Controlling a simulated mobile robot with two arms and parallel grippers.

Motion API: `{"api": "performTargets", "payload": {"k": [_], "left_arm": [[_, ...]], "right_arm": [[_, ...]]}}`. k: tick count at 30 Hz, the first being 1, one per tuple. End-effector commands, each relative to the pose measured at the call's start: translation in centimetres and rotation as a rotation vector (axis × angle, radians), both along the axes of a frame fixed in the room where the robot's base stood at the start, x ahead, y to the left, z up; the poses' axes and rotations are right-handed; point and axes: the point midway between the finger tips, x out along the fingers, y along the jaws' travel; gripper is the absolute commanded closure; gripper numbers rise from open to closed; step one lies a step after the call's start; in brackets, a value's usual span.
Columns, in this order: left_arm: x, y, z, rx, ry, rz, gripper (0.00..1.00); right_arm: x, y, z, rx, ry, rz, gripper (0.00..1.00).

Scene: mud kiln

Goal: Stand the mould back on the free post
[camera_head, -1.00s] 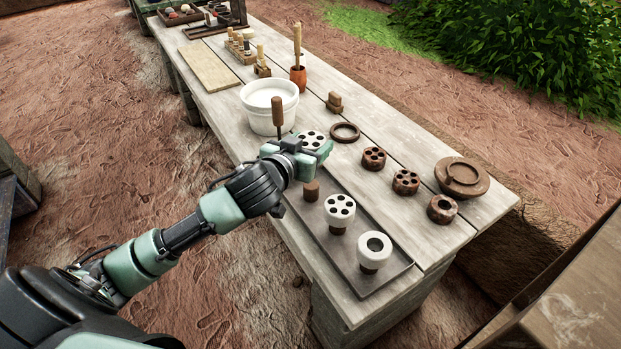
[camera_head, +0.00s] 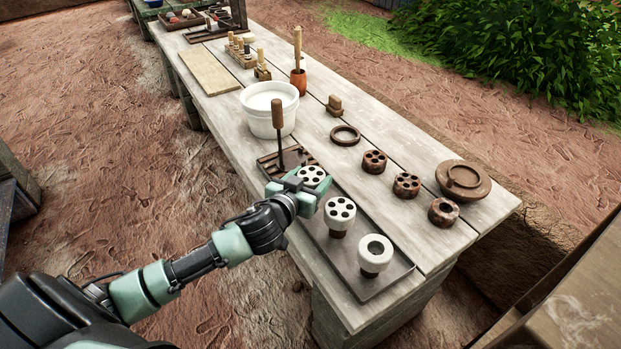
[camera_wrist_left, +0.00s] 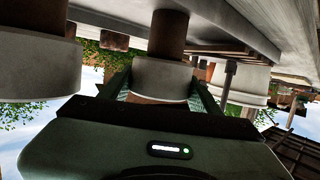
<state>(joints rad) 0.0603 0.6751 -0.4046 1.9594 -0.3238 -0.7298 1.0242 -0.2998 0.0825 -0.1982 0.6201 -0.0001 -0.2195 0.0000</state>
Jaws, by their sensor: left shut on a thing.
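In the left wrist view the mould (camera_wrist_left: 155,78) is between the fingers, in line with and meeting a brown post (camera_wrist_left: 168,34) that stands on the tray. I cannot tell whether it is fully seated. In the head view that post is hidden behind the gripper and mould. Two other white moulds stand on posts: one with several holes (camera_head: 340,214) and one with a single opening (camera_head: 376,252). My right gripper is not in view.
A dark slotted rack with an upright wooden-handled tool (camera_head: 278,125) and a white bucket (camera_head: 270,122) stand just beyond the tray. Dark brown moulds (camera_head: 406,185), a ring (camera_head: 345,135) and a round dish (camera_head: 463,178) lie to the right. The neighbouring mould (camera_wrist_left: 40,68) is close beside the gripper.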

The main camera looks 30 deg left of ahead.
Motion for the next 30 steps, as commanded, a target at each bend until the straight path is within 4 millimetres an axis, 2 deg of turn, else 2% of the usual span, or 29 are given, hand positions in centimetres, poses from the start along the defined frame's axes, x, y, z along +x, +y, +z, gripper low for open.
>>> {"api": "performTargets", "payload": {"k": [2, 3, 5, 17, 20, 30], "left_arm": [[0.0, 0.0, -0.3, -0.001, -0.001, 0.0, 0.73], [0.0, 0.0, -0.3, -0.001, 0.001, 0.0, 0.29], [0.0, 0.0, -0.2, 0.0, 0.001, 0.0, 0.16], [-0.3, 0.0, 0.2, 0.0, 0.0, -0.001, 0.16], [-1.7, -0.2, 0.4, -0.002, 0.001, -0.002, 0.16], [-8.6, -0.5, 2.5, -0.001, 0.002, -0.001, 0.16]], "right_arm": [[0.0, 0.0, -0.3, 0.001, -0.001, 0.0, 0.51], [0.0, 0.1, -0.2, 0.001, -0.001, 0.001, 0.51], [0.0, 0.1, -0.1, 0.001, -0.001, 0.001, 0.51], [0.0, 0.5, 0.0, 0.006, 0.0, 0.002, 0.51], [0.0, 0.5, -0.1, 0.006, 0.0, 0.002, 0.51], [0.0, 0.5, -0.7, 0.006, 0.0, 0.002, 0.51]]}}
